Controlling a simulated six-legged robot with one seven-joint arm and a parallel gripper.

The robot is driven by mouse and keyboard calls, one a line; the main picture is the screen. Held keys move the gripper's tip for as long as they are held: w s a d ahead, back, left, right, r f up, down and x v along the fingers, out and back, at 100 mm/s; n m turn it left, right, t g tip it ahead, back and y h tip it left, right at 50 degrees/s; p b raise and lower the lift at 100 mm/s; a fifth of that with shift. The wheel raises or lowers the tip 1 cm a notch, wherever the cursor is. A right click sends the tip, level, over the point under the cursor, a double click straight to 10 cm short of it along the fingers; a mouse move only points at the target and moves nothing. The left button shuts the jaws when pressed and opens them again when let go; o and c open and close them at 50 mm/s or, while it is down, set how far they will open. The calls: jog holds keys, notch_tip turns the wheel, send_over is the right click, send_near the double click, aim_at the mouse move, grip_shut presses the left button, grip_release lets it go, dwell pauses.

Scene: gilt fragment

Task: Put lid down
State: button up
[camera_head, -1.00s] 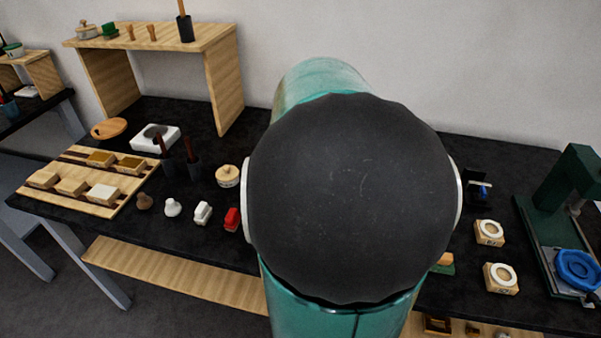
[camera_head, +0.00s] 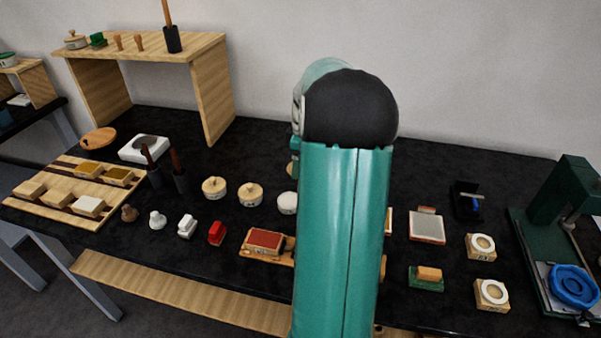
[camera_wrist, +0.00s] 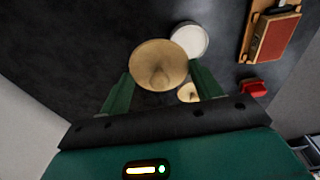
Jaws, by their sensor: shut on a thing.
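In the wrist view a round, pale wooden lid (camera_wrist: 158,52) with a small knob sits between the two green fingers of my gripper (camera_wrist: 162,70), which is shut on it. Beside and partly behind it is a round white-topped thing (camera_wrist: 190,40); I cannot tell whether it is an open jar. A white-topped round container (camera_head: 287,203) also shows in the head view, left of my arm. My arm hides the gripper there. Two lidded round wooden pots, one on the left (camera_head: 214,187) and one nearer my arm (camera_head: 251,194), stand left of it.
A red pad on a wooden block (camera_head: 264,241) and a red-handled piece (camera_head: 217,233) lie nearer the front edge. A wooden rack (camera_head: 20,200) is at far left, a wooden shelf (camera_head: 217,100) behind. A green machine (camera_head: 560,205) stands at right.

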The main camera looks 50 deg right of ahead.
jog(key=w+d+f, duration=0.1)
jog(key=f, duration=0.1)
jog(key=w+d+f, duration=0.3)
jog(key=d+f, duration=0.1)
jog(key=f, duration=0.1)
jog(key=shift+w+d, duration=0.15)
jog(key=shift+w, duration=0.05)
jog(key=shift+d+f, duration=0.1)
jog(key=shift+f, duration=1.4)
jog(key=shift+f, duration=0.15)
jog(key=o, duration=1)
